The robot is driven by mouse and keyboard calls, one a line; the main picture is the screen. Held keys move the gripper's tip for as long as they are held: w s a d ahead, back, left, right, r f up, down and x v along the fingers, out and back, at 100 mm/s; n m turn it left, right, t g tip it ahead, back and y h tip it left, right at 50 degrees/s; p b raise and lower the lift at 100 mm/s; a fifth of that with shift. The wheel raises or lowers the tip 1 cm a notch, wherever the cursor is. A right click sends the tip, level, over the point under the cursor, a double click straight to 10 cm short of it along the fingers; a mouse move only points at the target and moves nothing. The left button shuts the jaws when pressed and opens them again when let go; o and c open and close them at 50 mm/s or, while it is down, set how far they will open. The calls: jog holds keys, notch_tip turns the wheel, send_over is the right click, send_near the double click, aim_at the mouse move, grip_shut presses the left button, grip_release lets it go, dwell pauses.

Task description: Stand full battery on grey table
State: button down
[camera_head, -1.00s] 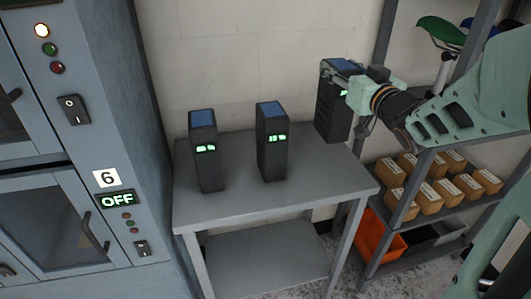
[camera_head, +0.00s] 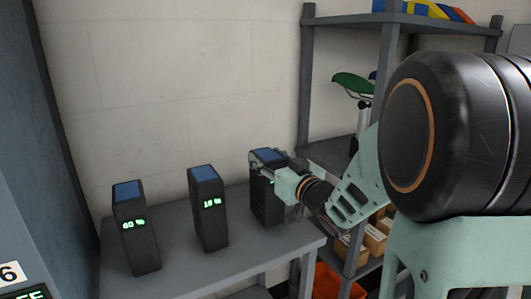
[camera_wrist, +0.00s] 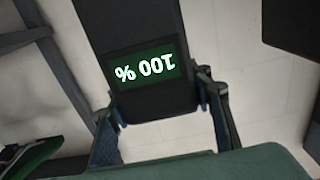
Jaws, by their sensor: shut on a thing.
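The full battery (camera_head: 266,204) is a dark upright block with a blue top, at the right end of the grey table (camera_head: 185,277) in the head view. In the wrist view the battery (camera_wrist: 130,35) fills the upper middle, and its green display reads 100 %, upside down. My gripper (camera_head: 268,160) is shut on its upper part, with a finger on each side in the wrist view (camera_wrist: 160,115). The battery looks upright, with its base at the tabletop; I cannot tell whether it touches.
A grey shelf rack (camera_head: 305,90) with boxes (camera_head: 376,240) is at the right. A blue-grey cabinet (camera_head: 50,200) is at the left.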

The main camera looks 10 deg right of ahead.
jog(key=shift+f, duration=0.25)
jog(key=c, duration=1)
grip_release()
jog(key=shift+f, duration=0.3)
jog(key=shift+s+r, duration=0.1)
jog(key=v, duration=1.2)
